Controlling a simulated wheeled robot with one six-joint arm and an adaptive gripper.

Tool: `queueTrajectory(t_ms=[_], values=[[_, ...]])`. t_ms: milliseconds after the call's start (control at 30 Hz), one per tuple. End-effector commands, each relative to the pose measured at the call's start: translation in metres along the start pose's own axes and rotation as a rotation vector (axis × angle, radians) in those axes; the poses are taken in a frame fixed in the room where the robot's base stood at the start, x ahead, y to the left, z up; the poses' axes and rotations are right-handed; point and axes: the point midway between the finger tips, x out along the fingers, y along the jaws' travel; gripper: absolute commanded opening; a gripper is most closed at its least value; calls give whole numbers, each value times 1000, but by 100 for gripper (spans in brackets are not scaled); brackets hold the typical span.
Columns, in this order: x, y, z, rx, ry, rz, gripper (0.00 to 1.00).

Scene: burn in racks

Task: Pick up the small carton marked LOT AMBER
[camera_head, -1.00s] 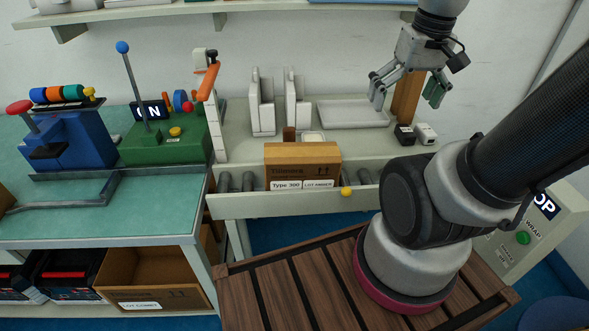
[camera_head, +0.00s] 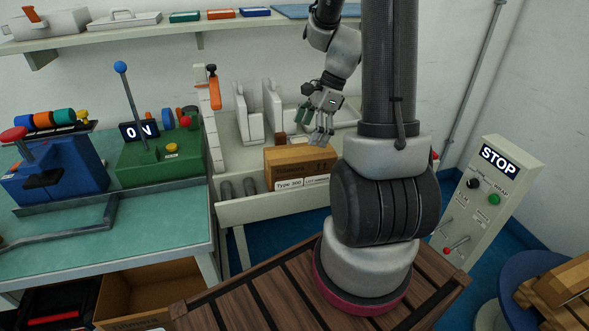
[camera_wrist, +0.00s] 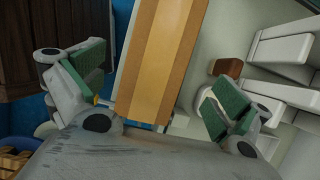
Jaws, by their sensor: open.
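The small brown carton (camera_head: 292,166) sits in the shallow tray at the front of the pale workbench, with white labels on its front. One reads Type 300; the other looks like LOT AMBER but is partly hard to read. My gripper (camera_head: 314,120) is open and empty, just above and behind the carton's right part, fingers pointing down. In the wrist view, the carton's taped top (camera_wrist: 160,60) shows between the two green-padded fingers (camera_wrist: 153,85), with a gap on each side. Whether the fingertips are below its top is unclear.
Pale upright holders (camera_head: 273,105) stand behind the carton, and grey rollers (camera_head: 226,190) lie left of it. A green lever box (camera_head: 160,160) is further left. A STOP panel (camera_head: 490,185) stands right. A shelf (camera_head: 130,28) runs above.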

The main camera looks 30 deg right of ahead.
Motion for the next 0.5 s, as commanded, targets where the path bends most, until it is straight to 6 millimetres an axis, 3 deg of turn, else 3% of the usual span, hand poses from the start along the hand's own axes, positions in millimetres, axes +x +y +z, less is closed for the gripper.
queueTrajectory(t_ms=[267,500], values=[[27,1,0,26,0,4,100],[64,2,-2,25,1,5,100]])
